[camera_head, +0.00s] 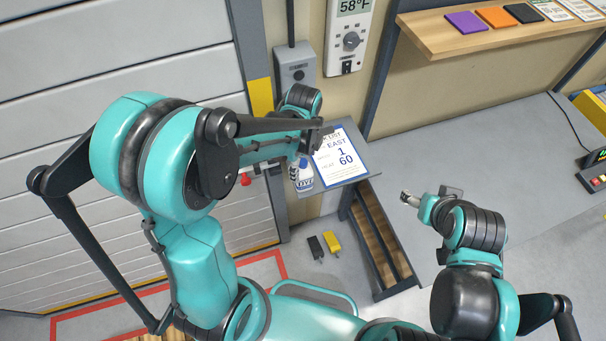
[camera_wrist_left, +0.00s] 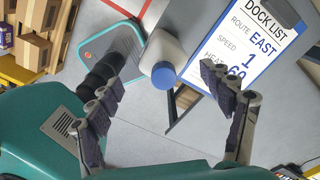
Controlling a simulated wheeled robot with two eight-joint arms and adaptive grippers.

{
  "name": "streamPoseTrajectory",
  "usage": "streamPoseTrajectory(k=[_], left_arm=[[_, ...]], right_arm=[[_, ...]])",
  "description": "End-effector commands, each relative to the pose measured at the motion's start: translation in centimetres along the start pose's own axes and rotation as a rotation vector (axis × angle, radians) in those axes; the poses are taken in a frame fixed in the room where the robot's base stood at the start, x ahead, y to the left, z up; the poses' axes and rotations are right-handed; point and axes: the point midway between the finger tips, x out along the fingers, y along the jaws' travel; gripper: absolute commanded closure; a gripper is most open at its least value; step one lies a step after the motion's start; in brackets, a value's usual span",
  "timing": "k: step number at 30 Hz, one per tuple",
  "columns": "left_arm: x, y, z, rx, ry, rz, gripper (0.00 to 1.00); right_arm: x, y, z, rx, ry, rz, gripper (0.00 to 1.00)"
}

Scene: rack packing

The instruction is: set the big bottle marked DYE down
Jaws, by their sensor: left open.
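The big bottle marked DYE (camera_head: 304,182) is white, with a label that reads partly as DYE. It stands on the small grey shelf (camera_head: 348,180), beside the dock list, partly hidden by my left arm. In the left wrist view the bottle (camera_wrist_left: 165,52) shows its blue cap towards the camera. My left gripper (camera_wrist_left: 160,80) is open, its fingers spread on either side of the bottle and apart from it. In the head view my left gripper (camera_head: 302,152) is mostly hidden by its own links. My right gripper (camera_head: 408,198) is over the grey bench; its jaws are too small to read.
The dock list (camera_head: 341,157) lies on the shelf right of the bottle. A grey bench (camera_head: 470,150) stands to the right, mostly clear. A wall thermometer (camera_head: 348,35) hangs behind. Black and yellow items (camera_head: 332,241) lie low by the shelf. A roller door (camera_head: 60,60) fills the left.

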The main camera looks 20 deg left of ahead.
Motion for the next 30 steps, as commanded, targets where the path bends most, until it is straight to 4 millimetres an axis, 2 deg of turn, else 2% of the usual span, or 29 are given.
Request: streamPoseTrajectory(k=[9,17,18,25,30], left_arm=[[4.5,-0.4,0.3,-0.002,0.0,-0.001,0.2],[4.9,-0.4,0.3,-0.002,0.0,-0.001,0.2],[4.9,-0.4,0.3,-0.002,0.0,-0.001,0.22],[4.8,-0.4,0.3,-0.003,0.0,-0.001,0.83],[4.8,-0.4,0.3,-0.003,0.0,-0.001,0.83]], right_arm=[[0.2,0.0,0.1,0.0,0.0,0.0,0.33],[0.1,0.0,0.1,0.0,0.0,0.0,0.33],[0.1,0.0,0.1,0.0,0.0,0.0,0.33],[0.1,0.0,0.1,0.0,0.0,0.0,0.33],[0.1,0.0,0.1,0.0,0.0,0.0,0.33]])
